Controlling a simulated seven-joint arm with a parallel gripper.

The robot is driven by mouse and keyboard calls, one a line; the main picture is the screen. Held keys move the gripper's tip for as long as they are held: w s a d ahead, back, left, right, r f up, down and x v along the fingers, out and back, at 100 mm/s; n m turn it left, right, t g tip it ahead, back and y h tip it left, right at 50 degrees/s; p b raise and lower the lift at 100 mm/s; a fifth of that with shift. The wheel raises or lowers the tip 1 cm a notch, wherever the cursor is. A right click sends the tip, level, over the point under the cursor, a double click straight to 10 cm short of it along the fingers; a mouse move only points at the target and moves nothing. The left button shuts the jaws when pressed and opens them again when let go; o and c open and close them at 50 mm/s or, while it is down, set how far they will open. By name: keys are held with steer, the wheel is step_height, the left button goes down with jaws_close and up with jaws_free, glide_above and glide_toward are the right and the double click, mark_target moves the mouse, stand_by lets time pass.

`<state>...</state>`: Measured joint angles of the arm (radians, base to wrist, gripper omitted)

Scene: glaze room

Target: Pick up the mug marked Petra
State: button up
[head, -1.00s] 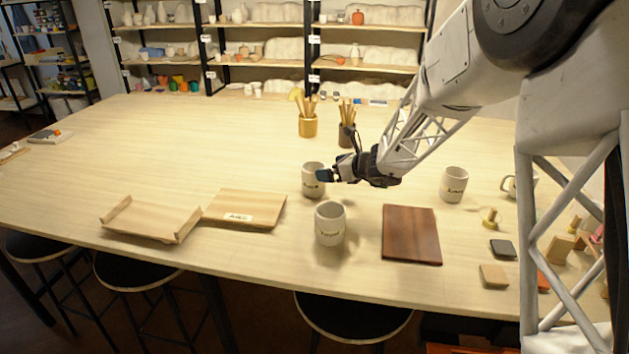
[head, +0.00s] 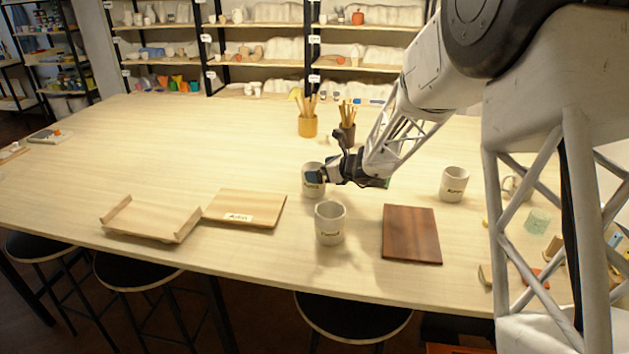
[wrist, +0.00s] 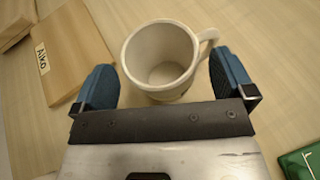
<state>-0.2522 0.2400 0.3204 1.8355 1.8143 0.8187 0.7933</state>
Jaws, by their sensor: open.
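One pale mug (head: 313,188) stands upright on the table at my gripper (head: 324,177); the lettering on its front is too small to read. In the wrist view the empty mug (wrist: 160,56) lies between the two blue fingers of my open gripper (wrist: 165,75), its handle turned right, close to the right finger. A second pale mug (head: 330,224) stands in front of it and a third (head: 454,184) to the right. A further mug (head: 512,186) is partly hidden by my arm. I cannot read which one says Petra.
A board (head: 250,204) labelled Aiko and a wooden tray (head: 148,220) lie to the left. A dark board (head: 411,236) lies front right. Tool pots (head: 308,127) stand behind the gripper. A green item (wrist: 302,161) shows at lower right in the wrist view.

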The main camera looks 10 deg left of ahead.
steer(key=shift+x, duration=1.05)
steer(key=c, duration=0.9)
